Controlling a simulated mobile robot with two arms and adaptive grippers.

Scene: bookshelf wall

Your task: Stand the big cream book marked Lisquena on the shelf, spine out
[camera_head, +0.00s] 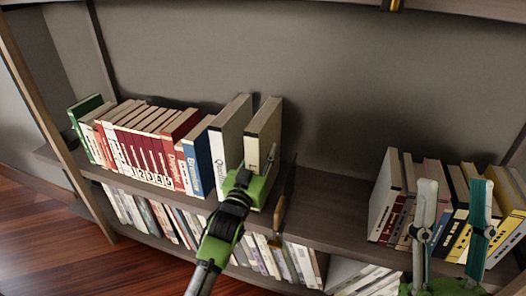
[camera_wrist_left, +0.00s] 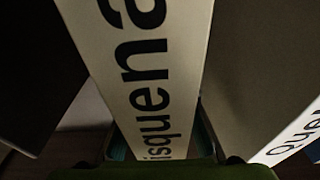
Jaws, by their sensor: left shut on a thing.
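The big cream book (camera_head: 264,122) stands upright on the shelf (camera_head: 325,210), at the right end of the left row, its spine facing out. My left gripper (camera_head: 257,178) is shut on the lower part of its spine side and hides much of the lettering there. In the left wrist view the cream spine (camera_wrist_left: 155,70) shows large dark letters reading "isquena", running down between the fingers. My right gripper (camera_head: 451,205) is at the lower right of the head view, its two fingers wide apart, with nothing held between them.
A white book (camera_head: 229,130) stands just left of the cream one, then blue, red and other books. Another row of books (camera_head: 388,195) stands at the right, partly behind my right gripper. The shelf between the rows is bare. A small brown upright piece (camera_head: 278,220) is near the shelf's front edge.

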